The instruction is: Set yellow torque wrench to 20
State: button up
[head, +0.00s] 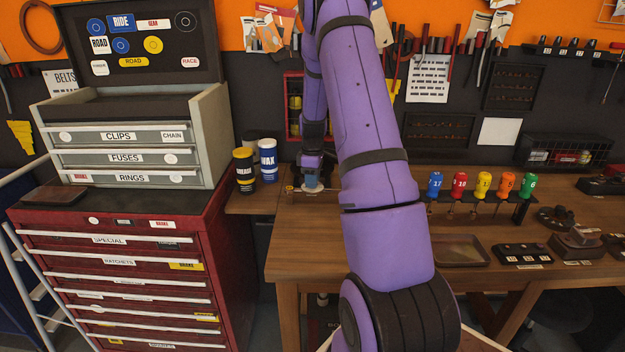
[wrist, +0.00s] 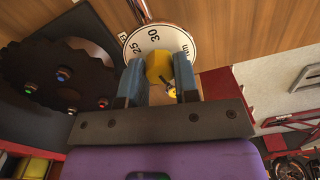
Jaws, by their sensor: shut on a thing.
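A round white dial (wrist: 178,38) with a black rim shows in the wrist view, with 25, 30 and Nm readable on its visible part. A yellow knob (wrist: 157,67) stands at its middle. My gripper (wrist: 160,78) has its two blue fingers on either side of the knob and is shut on it. A small yellow and black piece (wrist: 171,90) lies close by the right finger. The rest of the dial is hidden behind the gripper, and I cannot tell the set value. In the head view my gripper (head: 312,182) points down at the left end of the workbench.
The wooden workbench (head: 350,240) holds a rack of coloured numbered handles (head: 482,187), a tray (head: 462,250) and dark parts at right. Yellow (head: 244,170) and blue (head: 267,160) cans stand left of my gripper, beside the red tool cabinet (head: 120,260).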

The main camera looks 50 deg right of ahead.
jog(key=m, duration=0.4)
jog(key=shift+m, duration=0.4)
jog(key=m, duration=1)
jog(key=shift+m, duration=2.3)
jog(key=o, duration=0.9)
jog(key=shift+o, duration=0.2)
